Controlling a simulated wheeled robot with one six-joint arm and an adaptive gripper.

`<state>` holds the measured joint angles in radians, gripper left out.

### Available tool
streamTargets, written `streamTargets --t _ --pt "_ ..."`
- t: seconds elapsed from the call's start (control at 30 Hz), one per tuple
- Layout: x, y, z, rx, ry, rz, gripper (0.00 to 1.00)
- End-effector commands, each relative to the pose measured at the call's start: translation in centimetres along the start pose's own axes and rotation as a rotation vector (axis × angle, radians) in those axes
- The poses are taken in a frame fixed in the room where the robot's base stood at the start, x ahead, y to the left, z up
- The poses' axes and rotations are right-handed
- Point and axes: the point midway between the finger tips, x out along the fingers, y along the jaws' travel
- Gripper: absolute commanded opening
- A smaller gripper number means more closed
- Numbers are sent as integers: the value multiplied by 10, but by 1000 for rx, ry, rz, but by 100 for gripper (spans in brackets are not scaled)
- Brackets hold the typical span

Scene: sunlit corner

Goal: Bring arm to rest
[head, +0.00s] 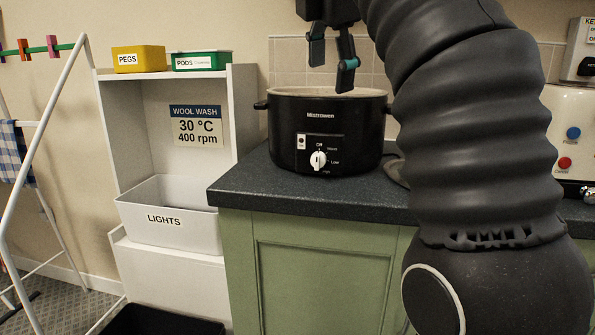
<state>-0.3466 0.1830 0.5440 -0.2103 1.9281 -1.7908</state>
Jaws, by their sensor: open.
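My gripper (332,62) hangs from the top of the head view with its two dark fingers apart and teal pads showing. It is open, and I see nothing between the fingers. It appears above or in front of the black slow cooker (318,160); the exact distance between them cannot be told. My dark ribbed arm fills the right of the view and hides part of the counter behind it.
The slow cooker stands on a dark counter (250,192) over green cabinets. At left are a white shelf unit (140,100) with a yellow PEGS box (138,60), a green PODS box (202,62), a LIGHTS bin (195,230), and a drying rack (50,110). A cream appliance (572,115) stands at right.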

Motion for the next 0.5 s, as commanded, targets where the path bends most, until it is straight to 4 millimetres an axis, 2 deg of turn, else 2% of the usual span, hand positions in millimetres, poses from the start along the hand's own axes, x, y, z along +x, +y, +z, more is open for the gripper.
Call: streamTargets --t 0.1,0.37,0.5 --pt "3 -7 8 67 -6 -3 73" --pt "16 -24 12 239 -7 -6 73" --pt "30 -44 14 395 -5 -7 73"
